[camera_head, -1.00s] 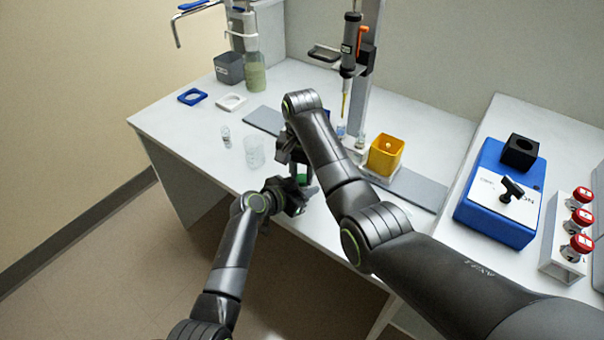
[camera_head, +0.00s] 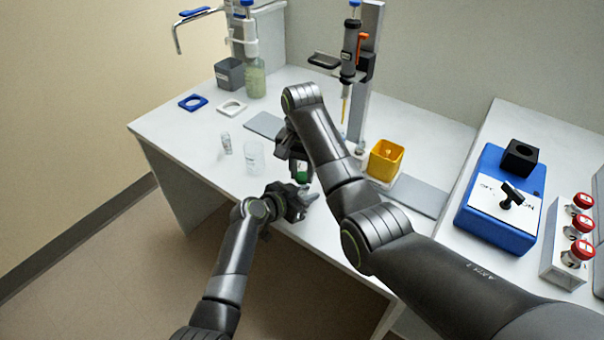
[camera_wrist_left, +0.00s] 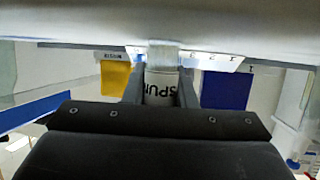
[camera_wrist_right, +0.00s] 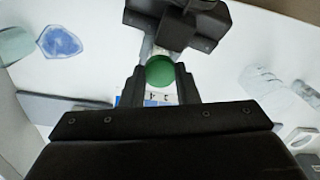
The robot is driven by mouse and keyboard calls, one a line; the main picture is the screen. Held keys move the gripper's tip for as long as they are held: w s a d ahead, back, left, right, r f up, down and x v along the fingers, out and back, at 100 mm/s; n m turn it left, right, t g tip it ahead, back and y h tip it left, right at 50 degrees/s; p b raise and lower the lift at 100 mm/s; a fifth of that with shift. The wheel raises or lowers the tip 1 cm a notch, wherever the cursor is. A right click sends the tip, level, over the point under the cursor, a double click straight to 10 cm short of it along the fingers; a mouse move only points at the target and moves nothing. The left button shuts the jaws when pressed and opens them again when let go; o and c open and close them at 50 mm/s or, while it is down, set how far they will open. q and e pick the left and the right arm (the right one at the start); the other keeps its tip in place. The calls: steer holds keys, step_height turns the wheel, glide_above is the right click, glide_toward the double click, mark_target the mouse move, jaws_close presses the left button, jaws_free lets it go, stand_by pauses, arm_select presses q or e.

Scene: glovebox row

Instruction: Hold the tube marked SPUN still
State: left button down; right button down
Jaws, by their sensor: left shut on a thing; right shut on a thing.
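The tube marked SPUN (camera_wrist_left: 160,88) stands between the fingers of my left gripper (camera_wrist_left: 162,76) in the left wrist view, its dark lettering facing the camera. My left gripper (camera_head: 300,196) is shut on it near the table's front edge in the head view. A green cap (camera_wrist_right: 160,72) sits between the fingertips of my right gripper (camera_wrist_right: 160,80), which is shut on it. The cap also shows in the head view (camera_head: 302,177), just above my left gripper. My right arm hides much of this spot, and I cannot see whether the cap is seated on the tube.
A clear beaker (camera_head: 254,158) and a small vial (camera_head: 226,143) stand left of my grippers. A yellow box (camera_head: 386,158) and a pipette on a stand (camera_head: 349,55) are behind my right arm. A blue device (camera_head: 500,205) and a rack with red-capped items (camera_head: 563,258) are at right.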

steer(key=shift+r, duration=1.45)
arm_select(q)
steer(key=c, duration=1.1)
jaws_free()
